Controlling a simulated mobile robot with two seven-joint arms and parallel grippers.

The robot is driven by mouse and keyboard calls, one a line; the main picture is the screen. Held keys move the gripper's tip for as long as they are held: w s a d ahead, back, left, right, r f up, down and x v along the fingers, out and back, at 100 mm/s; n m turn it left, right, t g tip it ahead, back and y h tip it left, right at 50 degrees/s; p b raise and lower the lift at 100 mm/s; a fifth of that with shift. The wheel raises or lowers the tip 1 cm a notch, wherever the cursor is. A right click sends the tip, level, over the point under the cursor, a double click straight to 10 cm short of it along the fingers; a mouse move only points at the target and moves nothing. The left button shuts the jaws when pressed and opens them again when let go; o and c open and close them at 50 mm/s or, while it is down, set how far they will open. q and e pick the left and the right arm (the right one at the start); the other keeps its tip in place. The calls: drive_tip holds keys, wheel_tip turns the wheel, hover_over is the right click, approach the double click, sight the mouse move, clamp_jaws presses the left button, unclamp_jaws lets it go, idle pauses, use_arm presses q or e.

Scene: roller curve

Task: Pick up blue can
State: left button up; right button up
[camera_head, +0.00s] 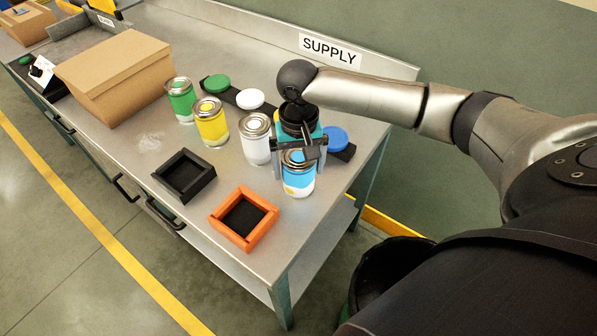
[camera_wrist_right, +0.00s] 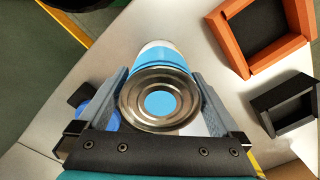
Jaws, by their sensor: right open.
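The blue can (camera_head: 299,180) stands upright near the right end of the metal table, with a blue and white label and a silver lid. My right gripper (camera_head: 297,152) is over it, open, with its fingers at the can's upper part. In the right wrist view the blue can (camera_wrist_right: 158,90) sits between the two fingers of the right gripper (camera_wrist_right: 162,97), its round lid facing the camera. Part of the can's top is hidden by the gripper in the head view. My left gripper is not in view.
A white can (camera_head: 256,143), a yellow can (camera_head: 211,124) and a green can (camera_head: 180,102) stand to the left. An orange tray (camera_head: 268,219) and a black tray (camera_head: 171,177) lie in front. A blue lid (camera_head: 334,138) rests behind. A cardboard box (camera_head: 120,72) stands farther left.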

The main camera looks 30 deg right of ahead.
wheel_tip(320, 180, down, 2)
drive_tip(key=shift+f, duration=0.1)
drive_tip(key=c, duration=1.2)
